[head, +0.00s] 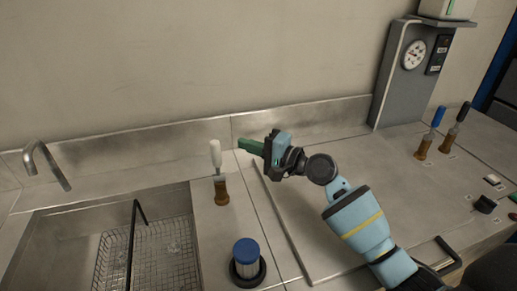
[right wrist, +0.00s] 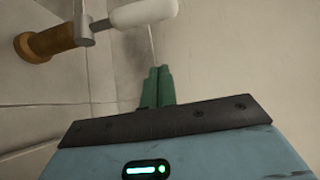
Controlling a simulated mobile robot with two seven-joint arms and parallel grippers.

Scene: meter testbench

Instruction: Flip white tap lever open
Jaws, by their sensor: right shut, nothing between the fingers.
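The white tap lever (head: 215,153) stands up above its brass tap body (head: 221,191) on the counter strip right of the sink. In the right wrist view the white lever (right wrist: 142,12) is at the top, joined by a grey metal stem to the brass body (right wrist: 55,40) at the upper left. My right gripper (head: 242,144) has green fingers held together, empty, just right of the lever in the head view. The fingers (right wrist: 158,72) point toward the wall, and a gap shows between them and the lever. My left gripper is not in view.
A sink with a wire basket (head: 115,261) and a faucet (head: 47,166) lie at the left. A blue-capped cylinder (head: 246,256) stands in front of the tap.

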